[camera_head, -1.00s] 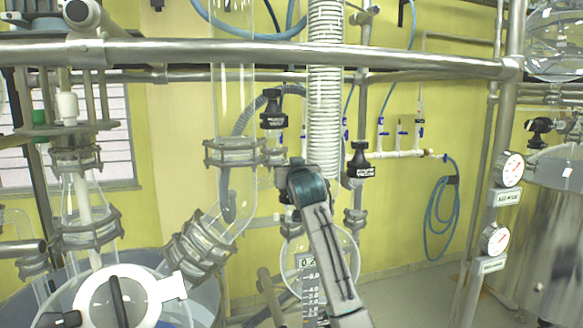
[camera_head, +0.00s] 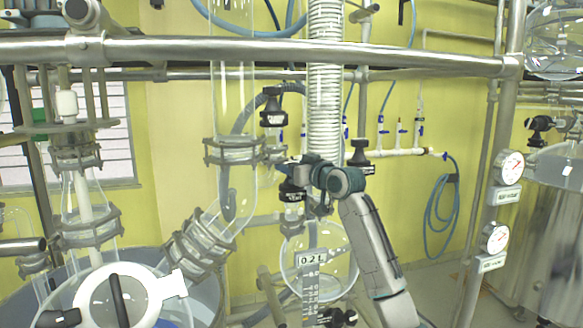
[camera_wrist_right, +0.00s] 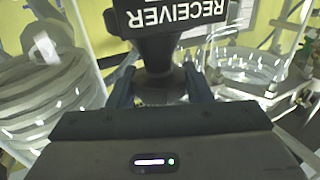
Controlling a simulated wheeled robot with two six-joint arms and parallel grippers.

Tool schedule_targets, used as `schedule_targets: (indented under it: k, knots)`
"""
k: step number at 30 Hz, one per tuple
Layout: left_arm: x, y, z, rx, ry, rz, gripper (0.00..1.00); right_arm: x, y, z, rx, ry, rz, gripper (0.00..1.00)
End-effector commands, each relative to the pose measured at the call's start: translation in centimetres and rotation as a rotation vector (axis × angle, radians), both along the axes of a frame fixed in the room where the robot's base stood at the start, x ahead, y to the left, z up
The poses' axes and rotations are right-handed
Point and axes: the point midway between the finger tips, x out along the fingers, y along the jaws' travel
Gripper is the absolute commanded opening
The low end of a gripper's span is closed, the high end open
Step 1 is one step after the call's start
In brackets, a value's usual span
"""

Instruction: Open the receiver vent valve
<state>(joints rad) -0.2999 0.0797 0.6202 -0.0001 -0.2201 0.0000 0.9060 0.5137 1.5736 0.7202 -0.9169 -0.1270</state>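The receiver vent valve is a black knob with a white-lettered label (camera_wrist_right: 178,14), printed RECEIVER and upside down in the right wrist view. Its dark tapered neck (camera_wrist_right: 160,68) runs down between my right gripper's fingers (camera_wrist_right: 162,90), one on each side. The fingers stand apart; firm contact is not clear. In the head view my right gripper (camera_head: 288,166) is just above a black labelled valve (camera_head: 292,192) below the white coil, which appears to be this one. My left gripper is not in view.
A white coil (camera_head: 325,90) hangs above my right gripper. Other black valves stand at the upper left (camera_head: 273,110) and right (camera_head: 360,155). A steel rail (camera_head: 430,58) crosses in front.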

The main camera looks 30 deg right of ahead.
Motion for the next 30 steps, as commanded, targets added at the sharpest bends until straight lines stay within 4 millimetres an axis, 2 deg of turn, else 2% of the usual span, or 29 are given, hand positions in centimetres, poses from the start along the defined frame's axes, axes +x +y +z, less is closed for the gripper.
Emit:
schedule_targets:
  k: [1,2,3,13,30]
  knots:
    - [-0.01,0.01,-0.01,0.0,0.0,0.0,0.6,0.0,0.0,-0.03,0.0,0.0,0.0,0.53]
    - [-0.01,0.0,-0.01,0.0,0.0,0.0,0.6,0.0,0.0,-0.03,0.0,0.0,0.0,0.59]
    - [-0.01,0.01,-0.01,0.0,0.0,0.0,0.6,0.0,0.01,-0.03,0.001,0.0,0.0,0.6]
    - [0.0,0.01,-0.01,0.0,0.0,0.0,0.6,0.02,0.16,-0.04,-0.001,0.001,-0.03,0.6]
    - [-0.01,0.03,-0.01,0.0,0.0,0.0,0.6,0.03,0.28,0.04,0.004,-0.001,-0.433,0.6]
